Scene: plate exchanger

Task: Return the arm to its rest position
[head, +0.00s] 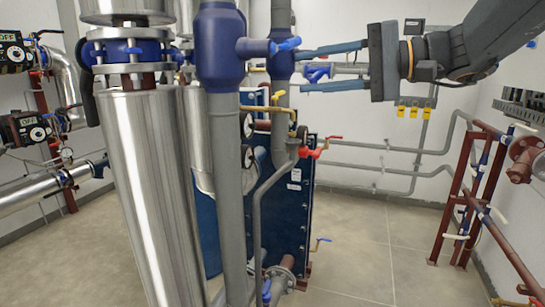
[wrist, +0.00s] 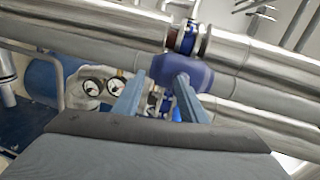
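My gripper (head: 297,70) is at the upper middle of the head view, reaching in from the right. Its two long blue-grey fingers are apart, one above the other, and point left toward the pipes. Nothing is clasped between them. In the wrist view my gripper (wrist: 160,82) also shows open, with a blue-purple pipe fitting (wrist: 182,72) just beyond the fingertips. I cannot tell whether a fingertip touches that fitting. In the head view a blue valve handle (head: 317,73) shows between the fingers; its depth relative to them is unclear.
A large blue pipe fitting (head: 219,45) and thick silver pipes (head: 145,190) stand left of my gripper. The dark blue plate exchanger (head: 290,205) stands below. A red-brown pipe frame (head: 468,205) is at the right. The floor (head: 375,240) between is clear.

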